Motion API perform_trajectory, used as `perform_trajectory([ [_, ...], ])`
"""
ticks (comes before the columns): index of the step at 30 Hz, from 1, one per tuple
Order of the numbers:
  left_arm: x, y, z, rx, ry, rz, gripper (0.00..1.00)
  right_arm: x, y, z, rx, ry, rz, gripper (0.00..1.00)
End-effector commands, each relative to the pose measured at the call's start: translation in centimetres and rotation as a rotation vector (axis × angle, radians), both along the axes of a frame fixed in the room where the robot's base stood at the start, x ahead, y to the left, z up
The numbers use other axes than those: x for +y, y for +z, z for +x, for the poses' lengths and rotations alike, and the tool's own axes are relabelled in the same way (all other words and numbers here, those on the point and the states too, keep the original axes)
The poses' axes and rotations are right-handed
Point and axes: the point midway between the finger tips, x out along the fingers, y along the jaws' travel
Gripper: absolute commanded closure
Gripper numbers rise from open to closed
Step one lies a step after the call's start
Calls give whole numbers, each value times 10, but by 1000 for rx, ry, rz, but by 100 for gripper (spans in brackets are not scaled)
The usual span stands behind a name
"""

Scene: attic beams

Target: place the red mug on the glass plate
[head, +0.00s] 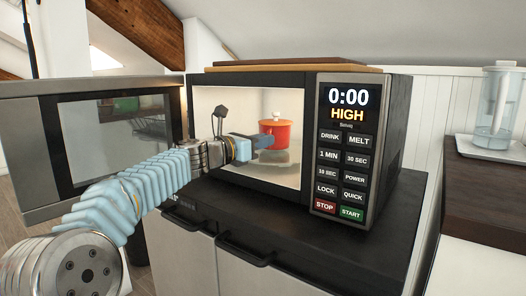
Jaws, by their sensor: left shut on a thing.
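The red mug (274,133) is inside the open microwave (391,126), upright, near the middle of the cavity. My left gripper (262,142) reaches in through the front opening and is shut on the mug at its left side. The glass plate (276,157) shows as a pale disc under the mug on the cavity floor. I cannot tell whether the mug touches the plate or is held just above it. My right gripper is not in view.
The microwave door (20,142) stands wide open at the left. The control panel (344,150) reads 0:00 HIGH. A dark board (287,63) lies on top of the microwave. A clear pitcher (497,100) stands on a tray on the right counter (490,195).

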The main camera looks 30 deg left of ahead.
Motion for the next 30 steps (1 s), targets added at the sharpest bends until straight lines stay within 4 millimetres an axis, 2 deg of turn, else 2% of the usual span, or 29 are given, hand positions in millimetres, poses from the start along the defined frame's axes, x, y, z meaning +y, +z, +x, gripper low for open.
perform_trajectory([
  [3, -1, -6, 3, -5, -1, 1, 100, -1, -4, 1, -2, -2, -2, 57],
  [12, -1, -8, 3, -5, -1, 1, 100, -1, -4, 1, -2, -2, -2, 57],
  [13, -1, -9, 4, -2, -1, 0, 85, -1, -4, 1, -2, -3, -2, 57],
  [18, -1, -9, 4, -2, -1, 0, 62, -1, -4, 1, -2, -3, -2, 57],
  [26, -1, -7, 4, -2, -1, 0, 62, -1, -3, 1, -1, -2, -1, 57],
  [30, 3, -9, -9, -1, 1, 2, 62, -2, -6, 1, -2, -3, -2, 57],
])
